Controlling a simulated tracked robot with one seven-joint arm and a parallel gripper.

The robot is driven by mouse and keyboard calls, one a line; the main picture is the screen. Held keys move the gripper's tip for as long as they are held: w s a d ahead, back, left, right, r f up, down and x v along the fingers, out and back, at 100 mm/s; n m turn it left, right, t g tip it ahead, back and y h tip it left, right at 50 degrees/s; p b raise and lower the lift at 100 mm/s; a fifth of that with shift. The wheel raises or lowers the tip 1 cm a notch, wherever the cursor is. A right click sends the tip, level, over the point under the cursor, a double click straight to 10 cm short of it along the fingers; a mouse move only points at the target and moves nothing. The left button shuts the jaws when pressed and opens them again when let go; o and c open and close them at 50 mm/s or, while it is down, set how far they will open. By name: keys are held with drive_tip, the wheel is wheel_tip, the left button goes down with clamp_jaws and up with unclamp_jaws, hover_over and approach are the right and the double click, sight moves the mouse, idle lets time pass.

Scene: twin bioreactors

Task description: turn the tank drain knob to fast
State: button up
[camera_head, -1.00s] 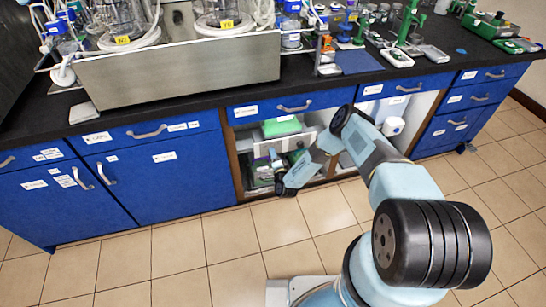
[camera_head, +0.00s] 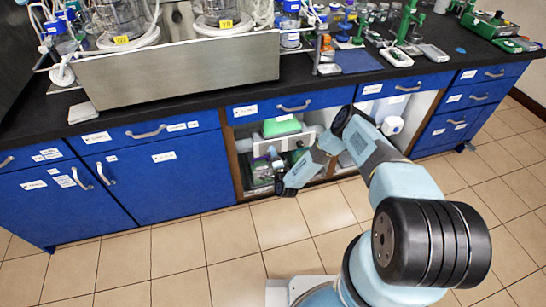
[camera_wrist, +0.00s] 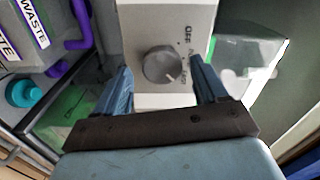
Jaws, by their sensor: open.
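The grey round knob (camera_wrist: 161,64) sits on a pale control box (camera_wrist: 140,20) in the wrist view. Its white mark points to the lower right. "OFF" is printed at its upper right; the smaller lettering right of the knob is partly hidden by a finger. My gripper (camera_wrist: 160,67) is open, its two blue fingers at the left and right of the knob with a visible gap on each side. I cannot tell how deep the fingertips reach. In the head view the box (camera_head: 294,141) is inside the open cabinet, with my gripper in front of it; the knob is not discernible there.
In the wrist view, containers labelled "WASTE" (camera_wrist: 32,22), a teal cap (camera_wrist: 22,92) and a purple tube (camera_wrist: 68,44) lie at the left. A translucent container (camera_wrist: 245,60) is at the right. The cabinet sits under the black counter (camera_head: 200,103); tiled floor (camera_head: 180,262) is clear.

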drive_tip(key=v, duration=1.3)
drive_tip(key=shift+s, duration=0.4)
